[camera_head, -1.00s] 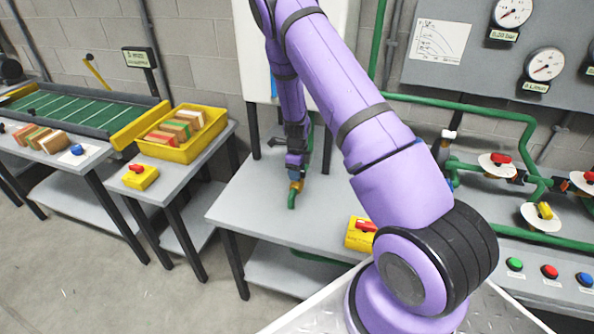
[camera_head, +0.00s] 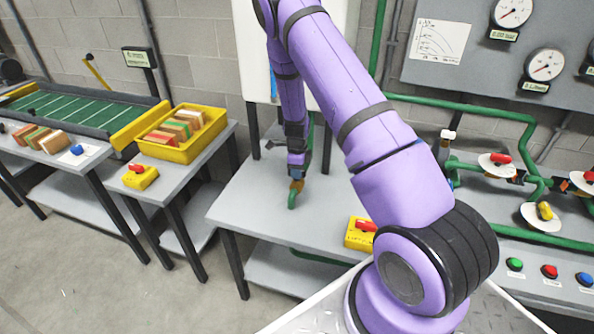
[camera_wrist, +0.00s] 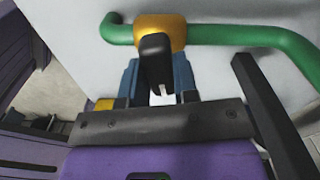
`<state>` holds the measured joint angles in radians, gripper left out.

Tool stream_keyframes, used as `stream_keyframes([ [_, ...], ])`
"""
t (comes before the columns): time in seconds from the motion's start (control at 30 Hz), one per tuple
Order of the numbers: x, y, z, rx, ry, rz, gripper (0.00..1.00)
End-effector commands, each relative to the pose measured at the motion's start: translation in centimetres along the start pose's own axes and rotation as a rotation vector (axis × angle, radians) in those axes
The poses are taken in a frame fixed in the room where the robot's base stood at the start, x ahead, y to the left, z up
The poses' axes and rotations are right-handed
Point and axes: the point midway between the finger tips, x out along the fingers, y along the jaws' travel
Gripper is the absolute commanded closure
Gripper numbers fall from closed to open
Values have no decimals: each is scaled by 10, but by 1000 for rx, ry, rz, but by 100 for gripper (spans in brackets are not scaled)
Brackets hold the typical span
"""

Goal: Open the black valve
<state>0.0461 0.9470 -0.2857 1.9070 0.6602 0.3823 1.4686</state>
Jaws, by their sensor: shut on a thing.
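The black valve's handle (camera_wrist: 156,60) shows in the wrist view, on a yellow valve body (camera_wrist: 172,30) set in a green pipe (camera_wrist: 245,36). My gripper (camera_wrist: 159,78) has its blue fingers on both sides of the handle and is shut on it. The handle lies across the line of the pipe in that view. In the head view my gripper (camera_head: 297,173) reaches down at the green pipe's lower end (camera_head: 292,201), in front of the white tank (camera_head: 330,60). The handle is too small and covered to make out there.
The grey bench (camera_head: 260,215) around the pipe is mostly clear. A yellow box with a red switch (camera_head: 359,235) stands on it. At right are valves with red and yellow handles, gauges (camera_head: 544,64) and push buttons (camera_head: 549,271). A yellow crate (camera_head: 185,150) stands at left.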

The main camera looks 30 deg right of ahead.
Motion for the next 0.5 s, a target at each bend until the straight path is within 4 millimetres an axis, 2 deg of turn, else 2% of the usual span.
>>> stream_keyframes([
  [0.5,0,0,0,-375,0,-1,96],
])
